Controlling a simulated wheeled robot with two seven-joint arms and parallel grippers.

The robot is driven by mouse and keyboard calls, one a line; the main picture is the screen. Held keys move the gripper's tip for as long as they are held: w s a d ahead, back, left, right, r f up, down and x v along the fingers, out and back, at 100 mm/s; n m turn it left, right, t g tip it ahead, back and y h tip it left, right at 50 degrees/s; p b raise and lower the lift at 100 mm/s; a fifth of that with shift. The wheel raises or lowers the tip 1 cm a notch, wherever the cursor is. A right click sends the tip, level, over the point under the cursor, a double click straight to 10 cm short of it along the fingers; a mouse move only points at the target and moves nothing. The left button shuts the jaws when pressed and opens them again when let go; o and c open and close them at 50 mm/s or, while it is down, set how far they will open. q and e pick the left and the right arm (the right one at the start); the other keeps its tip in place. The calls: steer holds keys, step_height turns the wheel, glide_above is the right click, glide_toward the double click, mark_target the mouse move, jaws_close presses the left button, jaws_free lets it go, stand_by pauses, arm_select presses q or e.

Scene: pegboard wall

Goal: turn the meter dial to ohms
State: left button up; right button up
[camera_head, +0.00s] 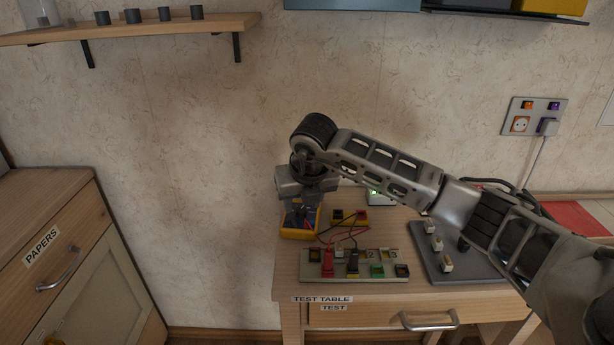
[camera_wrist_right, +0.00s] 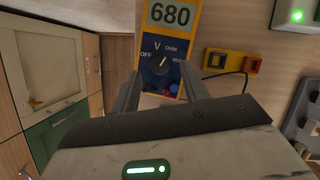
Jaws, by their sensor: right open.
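The yellow meter (camera_head: 288,233) lies on the test table, partly hidden under my right gripper (camera_head: 308,200). In the right wrist view the meter (camera_wrist_right: 190,22) shows 680 on its display (camera_wrist_right: 169,14). Its blue face carries the marks OFF, V, OHM and one more that I cannot read clearly. The dark round dial (camera_wrist_right: 158,64) has a pale pointer that tilts up and right, toward OHM. My right gripper (camera_wrist_right: 160,77) is open, with its fingers apart on either side of the lower meter face. Nothing is held between them. My left gripper is not in view.
A yellow socket block (camera_head: 349,217) and a strip with red and black plugs (camera_head: 312,271) are close by on the table (camera_head: 290,287). A grey switch panel (camera_head: 440,262) is at right. A green-lit box (camera_head: 380,197) stands behind.

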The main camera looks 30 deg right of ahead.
steer(key=v, duration=1.4)
steer(key=shift+s+a, duration=0.1)
